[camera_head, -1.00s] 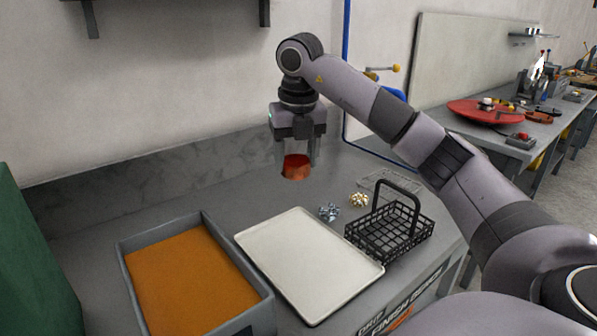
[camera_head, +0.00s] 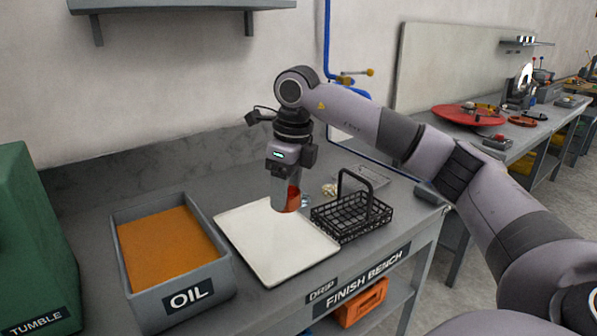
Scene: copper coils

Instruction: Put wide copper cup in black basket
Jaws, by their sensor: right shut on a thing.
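The copper cup (camera_head: 293,200) is orange-red and is partly hidden by my right gripper (camera_head: 287,205). The gripper points down and is shut on the cup, holding it over the right back part of the white tray. The black wire basket (camera_head: 350,219) stands on the bench just right of the tray, with its handle upright. The part of the basket that shows looks empty. The cup is left of the basket and apart from it. My left gripper is not in view.
The white tray (camera_head: 272,250) lies mid-bench. A grey oil bin (camera_head: 186,296) with orange contents stands to its left, and a green tumble machine (camera_head: 35,240) at far left. Small shiny pieces (camera_head: 329,189) lie behind the basket, partly hidden. A wire rack lies further back.

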